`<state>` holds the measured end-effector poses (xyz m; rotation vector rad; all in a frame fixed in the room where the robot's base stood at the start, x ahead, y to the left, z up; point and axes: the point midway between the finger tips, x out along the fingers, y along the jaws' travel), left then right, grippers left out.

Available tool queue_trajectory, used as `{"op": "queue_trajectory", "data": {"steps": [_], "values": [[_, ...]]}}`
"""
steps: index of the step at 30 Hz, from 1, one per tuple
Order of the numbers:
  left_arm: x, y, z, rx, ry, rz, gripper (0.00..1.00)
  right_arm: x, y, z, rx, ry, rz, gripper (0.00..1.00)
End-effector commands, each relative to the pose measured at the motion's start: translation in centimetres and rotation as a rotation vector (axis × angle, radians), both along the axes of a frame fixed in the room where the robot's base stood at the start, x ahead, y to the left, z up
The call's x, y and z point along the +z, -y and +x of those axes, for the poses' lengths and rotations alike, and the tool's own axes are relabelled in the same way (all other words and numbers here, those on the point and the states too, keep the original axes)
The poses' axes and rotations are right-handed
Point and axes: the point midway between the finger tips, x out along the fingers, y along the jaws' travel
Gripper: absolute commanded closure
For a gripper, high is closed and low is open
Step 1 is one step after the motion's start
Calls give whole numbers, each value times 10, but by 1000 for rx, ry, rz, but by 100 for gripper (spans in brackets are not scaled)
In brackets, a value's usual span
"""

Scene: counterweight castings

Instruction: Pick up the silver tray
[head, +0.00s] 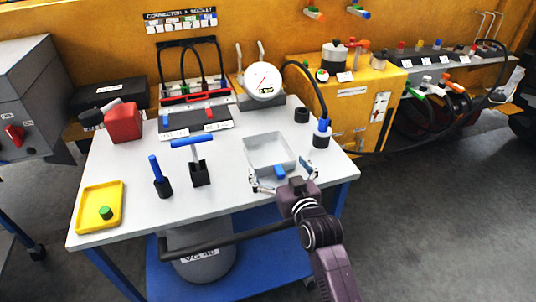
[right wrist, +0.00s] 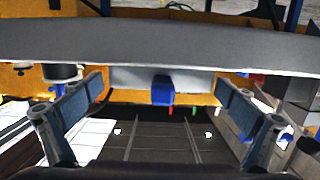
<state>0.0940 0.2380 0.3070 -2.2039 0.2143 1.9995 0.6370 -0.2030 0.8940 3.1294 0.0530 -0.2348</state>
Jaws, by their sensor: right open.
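The silver tray (head: 268,139) is a shallow square tray lying flat on the light grey table at its front right. A blue block (head: 280,171) shows at its near side, like a grip. My right gripper (head: 282,174) is open at that near side, one finger to each side of the blue block. In the right wrist view, the tray's pale wall (right wrist: 135,78) and the blue block (right wrist: 162,92) lie between the spread fingers (right wrist: 160,86), with visible gaps to both. Whether the fingertips reach past the block is hard to tell. My left gripper is out of view.
The grey table (head: 215,215) also holds a yellow tray (head: 83,225), blue-handled tools (head: 191,142), a red block (head: 123,124) and a dial gauge (head: 262,80). A black holder with a blue-collared cable (head: 321,139) stands right of the silver tray. The table front is mostly clear.

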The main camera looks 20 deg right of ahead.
Motion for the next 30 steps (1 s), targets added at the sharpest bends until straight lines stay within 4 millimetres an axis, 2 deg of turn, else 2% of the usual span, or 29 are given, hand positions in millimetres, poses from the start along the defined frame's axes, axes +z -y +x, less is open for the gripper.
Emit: {"op": "queue_trajectory", "data": {"steps": [6,12,21,23,30], "values": [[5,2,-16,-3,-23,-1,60,2,-2,28,0,1,2,0],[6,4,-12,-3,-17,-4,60,-3,-4,50,0,0,1,0],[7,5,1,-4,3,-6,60,-4,-4,54,0,0,1,0],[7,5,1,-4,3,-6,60,-4,-4,54,0,0,1,4],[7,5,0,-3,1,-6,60,-4,-4,54,0,0,1,31]]}}
